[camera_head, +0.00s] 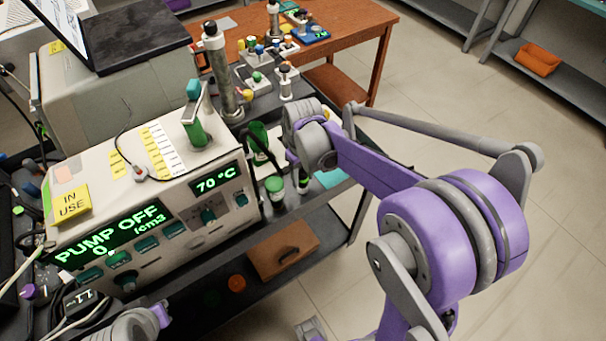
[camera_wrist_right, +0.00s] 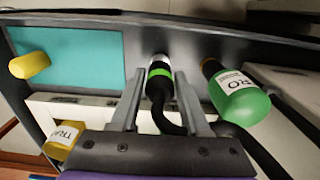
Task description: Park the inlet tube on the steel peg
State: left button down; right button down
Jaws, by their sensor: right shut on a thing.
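The inlet tube (camera_wrist_right: 158,92) is a black hose whose end has a green band and a silver, dark-centred tip. My right gripper (camera_wrist_right: 160,85) has its two fingers closed around this end in the wrist view. The hose curves away below the fingers to the lower right. In the head view my right gripper (camera_head: 268,152) is over the cart just right of the pump box, partly hidden by its own wrist. I cannot pick out the steel peg for certain; whether the silver tip belongs to the tube or to a peg is unclear. My left gripper's fingers do not show.
A labelled green bottle (camera_wrist_right: 240,97) stands close right of the fingers. A teal mat (camera_wrist_right: 75,75) with a yellow piece (camera_wrist_right: 30,65) lies left. The pump box (camera_head: 150,200) reads PUMP OFF. A steel column (camera_head: 222,75) rises behind it. A green jar (camera_head: 275,186) stands at the cart's edge.

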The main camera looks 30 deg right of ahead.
aim_at(303, 172)
jog(key=shift+f+b, duration=0.95)
jog(key=shift+f, duration=0.45)
jog(key=shift+c, duration=1.5)
grip_release()
jog(key=shift+r, duration=0.1)
notch_tip(303, 172, up, 11)
jog(key=shift+f+p, duration=0.15)
jog(key=shift+p, duration=0.4)
jog(key=s+a+f+t+p, duration=0.1)
jog(key=s+a+t, duration=0.1)
jog(key=s, duration=0.5)
jog(key=s+a+f+m+t+p, duration=0.1)
jog(key=s+a+f+t, duration=0.1)
jog(key=s+a, duration=0.3)
jog(key=s+t, duration=0.1)
jog(key=s, duration=0.2)
jog(key=shift+s+f, duration=0.15)
jog(key=shift+f, duration=0.15)
